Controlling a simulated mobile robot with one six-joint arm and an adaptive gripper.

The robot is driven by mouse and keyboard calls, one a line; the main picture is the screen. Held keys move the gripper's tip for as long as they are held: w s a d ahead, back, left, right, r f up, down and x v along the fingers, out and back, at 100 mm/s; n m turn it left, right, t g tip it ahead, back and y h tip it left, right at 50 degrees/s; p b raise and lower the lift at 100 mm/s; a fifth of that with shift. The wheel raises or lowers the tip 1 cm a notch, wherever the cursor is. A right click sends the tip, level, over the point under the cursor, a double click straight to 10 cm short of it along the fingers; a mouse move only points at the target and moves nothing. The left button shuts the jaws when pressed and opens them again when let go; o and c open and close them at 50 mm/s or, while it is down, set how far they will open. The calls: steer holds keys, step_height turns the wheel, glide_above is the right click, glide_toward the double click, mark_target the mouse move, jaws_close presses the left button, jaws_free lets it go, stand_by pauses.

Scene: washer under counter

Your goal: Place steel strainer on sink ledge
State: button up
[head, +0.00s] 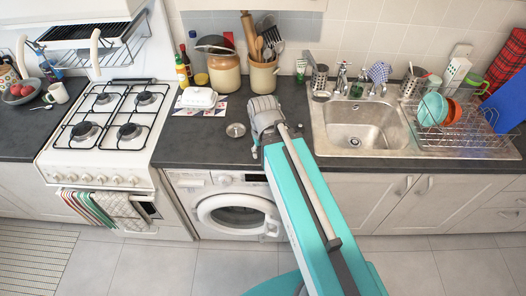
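A small round steel piece, which looks like the strainer (236,130), lies flat on the dark counter above the washer. My gripper (256,150) is just right of it, low over the counter near the front edge, apart from it as far as I can see. Its fingers are small and partly hidden by my wrist, so I cannot tell whether they are open or shut. The steel sink (358,130) is set in the counter to the right. Its rim forms a ledge around the basin, with the tap (342,78) at the back.
A white butter dish (199,97) stands behind the strainer. Utensil crocks (262,75) stand at the back. A steel cutlery holder (320,78) is at the sink's back left corner. A dish rack (465,135) with bowls covers the right side. The gas stove (100,150) is left.

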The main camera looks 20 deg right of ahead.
step_height(320, 180, down, 3)
steer(key=b, duration=0.3)
steer(key=shift+f, duration=0.1)
stand_by(0.6)
